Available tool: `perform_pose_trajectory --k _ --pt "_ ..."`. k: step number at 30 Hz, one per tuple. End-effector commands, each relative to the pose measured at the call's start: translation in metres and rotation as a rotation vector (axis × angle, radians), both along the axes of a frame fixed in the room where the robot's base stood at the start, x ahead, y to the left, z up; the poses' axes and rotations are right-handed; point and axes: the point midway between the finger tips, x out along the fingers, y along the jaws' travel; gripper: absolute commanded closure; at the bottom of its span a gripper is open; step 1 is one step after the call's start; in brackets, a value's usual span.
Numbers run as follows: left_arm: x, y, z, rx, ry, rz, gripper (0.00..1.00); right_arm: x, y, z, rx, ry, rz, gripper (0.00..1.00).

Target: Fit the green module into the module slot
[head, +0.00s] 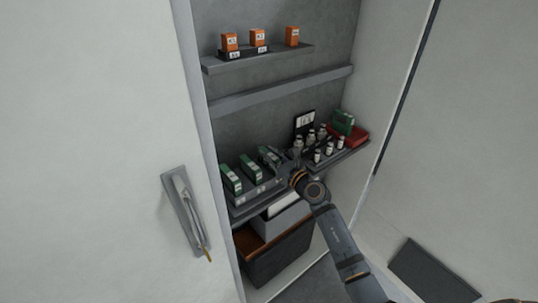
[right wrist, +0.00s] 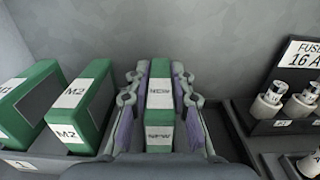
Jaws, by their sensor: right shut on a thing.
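My right gripper (head: 279,161) reaches into the cabinet at the middle shelf, and its fingers are shut on the sides of a green module (right wrist: 160,104) with white labels. In the head view the held module (head: 267,155) is partly covered by the gripper. It stands upright, in line with two other green modules (head: 231,180) on a grey rack (head: 257,191). The slot beneath the held module is hidden, and I cannot tell whether the module is seated. My left gripper is not in view.
A fuse holder (right wrist: 295,105) is close on the right. Another green module (head: 344,121) rests by a red tray (head: 347,135). Orange boxes (head: 258,37) sit on the upper shelf. The cabinet's left door (head: 110,120) is near.

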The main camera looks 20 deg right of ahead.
Motion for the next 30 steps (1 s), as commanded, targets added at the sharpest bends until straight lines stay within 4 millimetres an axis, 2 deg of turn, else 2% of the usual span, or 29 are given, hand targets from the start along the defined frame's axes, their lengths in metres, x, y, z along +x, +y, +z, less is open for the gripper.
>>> perform_pose_trajectory --k 1,2,7,16,19,30 --pt "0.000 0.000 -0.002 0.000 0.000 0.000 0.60 0.000 0.000 -0.002 0.000 -0.001 0.000 1.00" --pt "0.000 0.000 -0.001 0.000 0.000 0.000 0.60 0.000 0.000 -0.001 0.000 -0.001 0.000 0.75" --pt "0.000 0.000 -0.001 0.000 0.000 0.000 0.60 0.000 0.000 0.000 0.000 -0.001 0.000 0.52" --pt "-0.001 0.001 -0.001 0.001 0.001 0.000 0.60 -0.001 0.000 -0.002 0.000 0.001 0.000 0.52" --pt "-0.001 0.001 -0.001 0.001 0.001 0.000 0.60 -0.009 -0.004 -0.003 -0.004 0.002 -0.001 0.52" --pt "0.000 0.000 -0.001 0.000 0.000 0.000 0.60 -0.088 -0.031 -0.003 -0.006 0.003 0.004 0.52"
